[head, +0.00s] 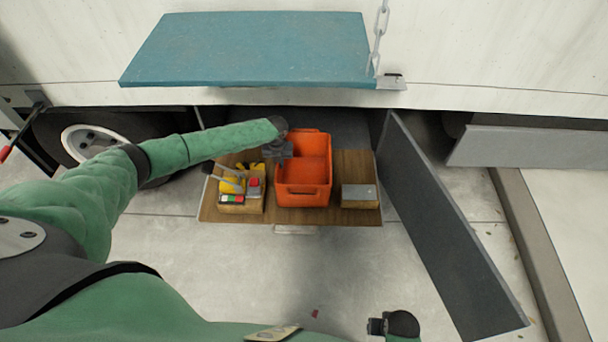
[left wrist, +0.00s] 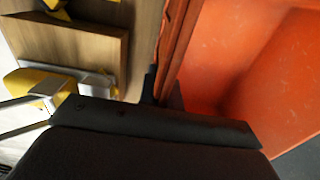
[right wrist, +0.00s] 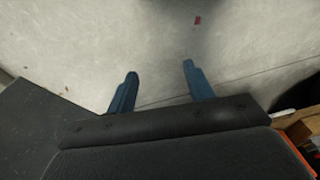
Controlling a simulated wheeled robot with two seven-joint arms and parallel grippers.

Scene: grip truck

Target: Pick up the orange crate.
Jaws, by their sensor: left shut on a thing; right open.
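The orange crate (head: 303,196) stands on a wooden shelf board in the open compartment under the truck. It looks empty inside. My left gripper (head: 279,158) is at the crate's left wall, shut on that wall. In the left wrist view the crate (left wrist: 250,65) fills the right side, and its rim runs down to the gripper's fingers (left wrist: 158,90), which are mostly hidden. My right gripper (right wrist: 160,90) is open and empty over the pale floor, away from the crate. In the head view only part of the right arm's end shows at the bottom.
A wooden box (head: 241,205) with yellow and red tools stands left of the crate. Another wooden box with a grey top (head: 359,192) stands right. The open grey door (head: 450,225) slants out on the right. A blue board (head: 250,48) juts out above.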

